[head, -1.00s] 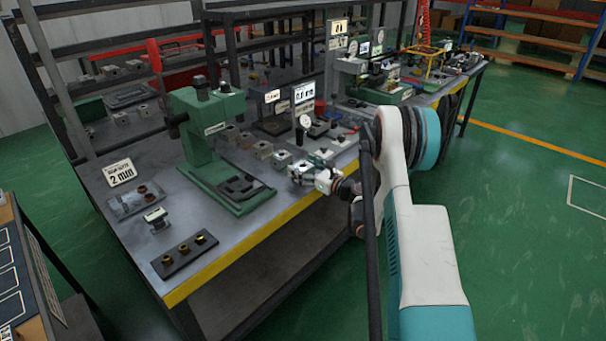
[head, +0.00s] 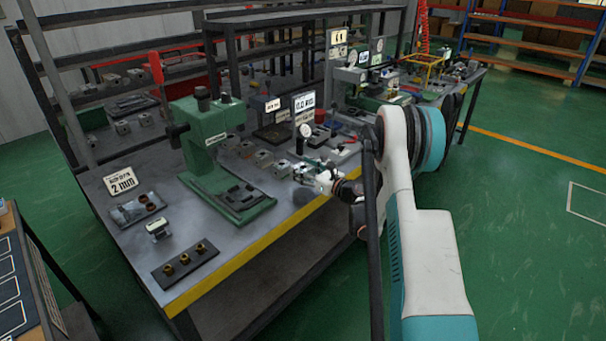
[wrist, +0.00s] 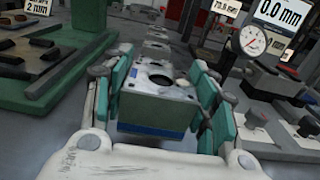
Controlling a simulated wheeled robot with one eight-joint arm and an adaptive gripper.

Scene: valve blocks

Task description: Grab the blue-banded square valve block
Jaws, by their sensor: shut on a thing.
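The blue-banded square valve block (wrist: 157,97) is in the middle of the wrist view. It is a grey metal block with a dark round hole in its top and a blue band along its lower near side. My gripper (wrist: 157,92) is shut on it, with teal pads on its left and right sides. In the head view, my gripper (head: 318,178) is at the yellow front edge of the bench, at the near end of the row of blocks. The block is too small there to make out clearly. I cannot tell whether its underside touches the bench.
More grey blocks (head: 263,158) stand in a row behind the held one. A green press (head: 205,135) stands to the left. A dial gauge (wrist: 252,40) and a "0.0 mm" sign (wrist: 279,13) stand close on the right.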

